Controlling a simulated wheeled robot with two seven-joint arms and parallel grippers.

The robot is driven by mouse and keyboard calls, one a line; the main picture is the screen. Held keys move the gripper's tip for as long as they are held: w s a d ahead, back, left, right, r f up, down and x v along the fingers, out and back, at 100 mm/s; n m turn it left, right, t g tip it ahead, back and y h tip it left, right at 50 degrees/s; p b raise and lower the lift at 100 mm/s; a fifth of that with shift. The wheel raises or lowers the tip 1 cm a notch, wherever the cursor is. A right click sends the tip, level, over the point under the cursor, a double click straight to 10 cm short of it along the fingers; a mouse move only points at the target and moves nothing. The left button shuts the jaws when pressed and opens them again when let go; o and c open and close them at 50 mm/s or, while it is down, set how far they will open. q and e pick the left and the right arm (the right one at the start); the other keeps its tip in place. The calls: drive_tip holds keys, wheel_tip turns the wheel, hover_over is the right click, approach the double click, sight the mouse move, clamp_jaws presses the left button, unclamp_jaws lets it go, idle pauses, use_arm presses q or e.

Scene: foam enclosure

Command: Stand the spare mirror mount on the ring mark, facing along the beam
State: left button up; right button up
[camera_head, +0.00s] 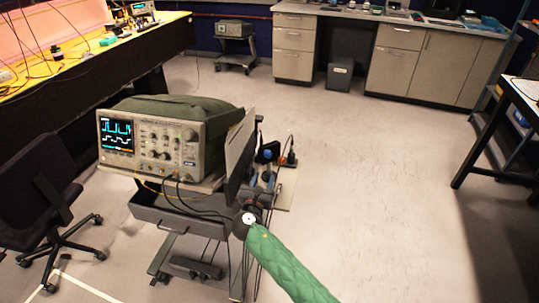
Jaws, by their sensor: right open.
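My right arm comes in from the bottom in a green sleeve, and my right gripper (265,184) is over the bench behind the upright panel (239,160). Its jaws are open, but they are small and dark here, and I cannot make out anything between them. Just beyond it are a small dark part with a blue round face (268,155) and a thin black upright post (291,157) on a pale board (285,190). I cannot tell which of these is the spare mirror mount. The ring mark and the beam cannot be made out. My left gripper is not in view.
An oscilloscope (150,140) with a green cover stands on a cart left of the panel, with cables hanging in front. A black chair (40,200) is at the left. A yellow-topped bench (95,50) runs along the left. The floor (385,190) to the right is clear.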

sight(268, 169)
drive_tip(key=shift+x, duration=1.2)
drive_tip(key=shift+w+d, duration=0.1)
drive_tip(key=shift+w, duration=0.2)
drive_tip(key=shift+f+p+x, duration=0.25)
drive_tip(key=shift+p+x, duration=0.45)
drive_tip(key=shift+x, duration=1.4)
drive_tip(key=shift+w+d+f, duration=0.15)
drive_tip(key=shift+w+f, duration=0.05)
drive_tip(key=shift+w, duration=0.05)
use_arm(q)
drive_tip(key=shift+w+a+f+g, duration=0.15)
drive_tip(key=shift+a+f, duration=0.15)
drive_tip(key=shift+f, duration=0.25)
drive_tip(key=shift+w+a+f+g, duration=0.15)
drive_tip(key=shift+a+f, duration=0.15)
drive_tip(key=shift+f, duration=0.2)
use_arm(e)
clamp_jaws()
